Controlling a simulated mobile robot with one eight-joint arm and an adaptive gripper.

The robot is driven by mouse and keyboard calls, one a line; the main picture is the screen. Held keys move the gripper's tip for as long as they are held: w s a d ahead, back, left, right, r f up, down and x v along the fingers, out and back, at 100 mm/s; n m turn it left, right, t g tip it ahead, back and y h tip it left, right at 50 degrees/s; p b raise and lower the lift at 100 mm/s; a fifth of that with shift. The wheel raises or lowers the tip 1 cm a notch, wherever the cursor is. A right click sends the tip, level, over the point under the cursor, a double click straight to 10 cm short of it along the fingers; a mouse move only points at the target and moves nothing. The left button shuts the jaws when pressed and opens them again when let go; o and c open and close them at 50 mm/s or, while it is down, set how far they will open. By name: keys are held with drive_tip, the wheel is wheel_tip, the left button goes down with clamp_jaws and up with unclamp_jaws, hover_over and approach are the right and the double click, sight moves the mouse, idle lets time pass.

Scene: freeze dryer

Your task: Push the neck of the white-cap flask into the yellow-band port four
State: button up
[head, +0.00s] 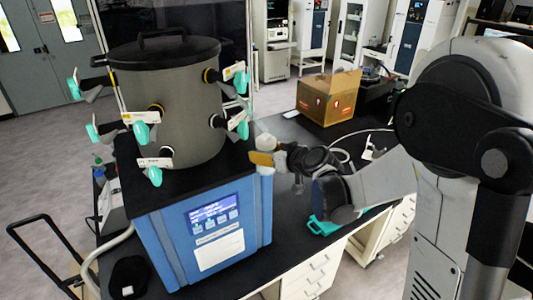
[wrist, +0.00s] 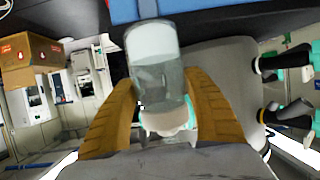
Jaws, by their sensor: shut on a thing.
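My gripper (wrist: 160,112) is shut on the white-cap flask (wrist: 152,45), with one tan finger on each side. The flask is clear glass; its pale cap end (wrist: 165,120) lies between the fingers. In the head view the flask (head: 265,142) shows pale at my gripper (head: 270,158), beside the right edge of the blue-based freeze dryer. The grey drum (head: 165,110) carries several black ports with teal-and-white valves. A yellow band shows on the upper right port (head: 208,75) and on the upper left port (head: 112,79). I cannot read which is port four. The flask is apart from both.
The dryer's black top (head: 210,165) and blue base (head: 160,235) stand left of my gripper. Valves (head: 238,123) stick out on the drum's right side. A cardboard box (head: 327,97) stands behind on the black bench. A teal item (head: 325,226) lies at the bench's front edge.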

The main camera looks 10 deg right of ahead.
drive_tip(key=shift+w+a+r, duration=0.25)
drive_tip(key=shift+a+r, duration=0.1)
idle(0.6)
drive_tip(key=o, duration=1.5)
drive_tip(key=shift+a, duration=0.15)
drive_tip(key=shift+s+d, duration=0.15)
drive_tip(key=shift+d, duration=0.05)
drive_tip(key=v, duration=1.1)
drive_tip(key=shift+s+r, duration=0.2)
drive_tip(key=shift+s, duration=0.1)
